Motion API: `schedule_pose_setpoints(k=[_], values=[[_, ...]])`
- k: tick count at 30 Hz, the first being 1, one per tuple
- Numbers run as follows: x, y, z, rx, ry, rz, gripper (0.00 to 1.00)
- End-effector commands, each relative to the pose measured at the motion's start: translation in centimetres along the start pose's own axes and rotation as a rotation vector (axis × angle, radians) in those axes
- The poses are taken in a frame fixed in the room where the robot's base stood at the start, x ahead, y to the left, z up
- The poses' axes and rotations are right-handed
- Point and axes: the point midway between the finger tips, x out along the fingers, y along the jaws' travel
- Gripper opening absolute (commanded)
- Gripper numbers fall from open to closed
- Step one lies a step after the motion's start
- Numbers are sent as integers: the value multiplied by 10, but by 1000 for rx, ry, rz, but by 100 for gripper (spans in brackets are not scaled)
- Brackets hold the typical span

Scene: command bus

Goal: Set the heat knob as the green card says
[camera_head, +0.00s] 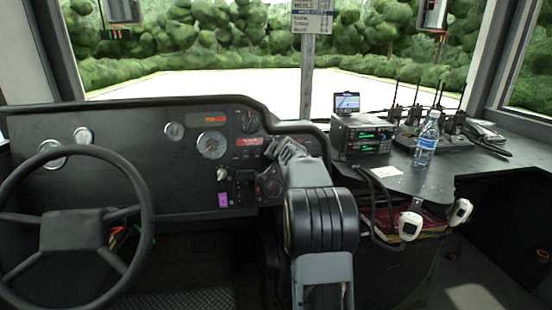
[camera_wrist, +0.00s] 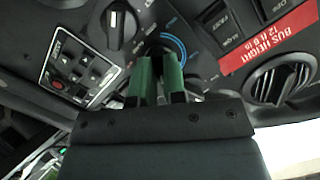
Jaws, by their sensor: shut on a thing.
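In the wrist view, my gripper (camera_wrist: 157,85) has its two green fingers close together on a small dark knob (camera_wrist: 160,51), which is mostly hidden by the fingertips. A blue arc is printed around part of this knob. I cannot read its setting or name. In the head view, my gripper (camera_head: 276,149) reaches the dashboard right of the red label, and the knob is hidden behind it. I cannot make out a green card in either view.
A larger black knob (camera_wrist: 118,27) and a button panel (camera_wrist: 75,70) are left of the fingers. A round vent (camera_wrist: 281,80) and a red bus height label (camera_wrist: 268,38) are to the right. The steering wheel (camera_head: 146,205) and a bottle (camera_head: 427,143) are farther off.

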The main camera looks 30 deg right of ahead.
Motion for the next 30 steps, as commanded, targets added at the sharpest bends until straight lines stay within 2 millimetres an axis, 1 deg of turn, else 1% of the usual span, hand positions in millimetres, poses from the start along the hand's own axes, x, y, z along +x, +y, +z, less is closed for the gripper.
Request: schedule_pose_setpoints(k=[8, 9, 16, 22, 25, 28, 30], values=[[0, 0, 1, 0, -2, 1, 0], [0, 0, 1, 0, -2, 1, 15], [0, 0, 0, -1, -1, 0, 37], [0, 0, 0, -1, 0, 0, 37], [-3, 0, 0, -1, 1, 0, 37], [-14, -1, -1, 0, 2, -1, 37], [-26, -1, -1, 0, 2, -1, 37]])
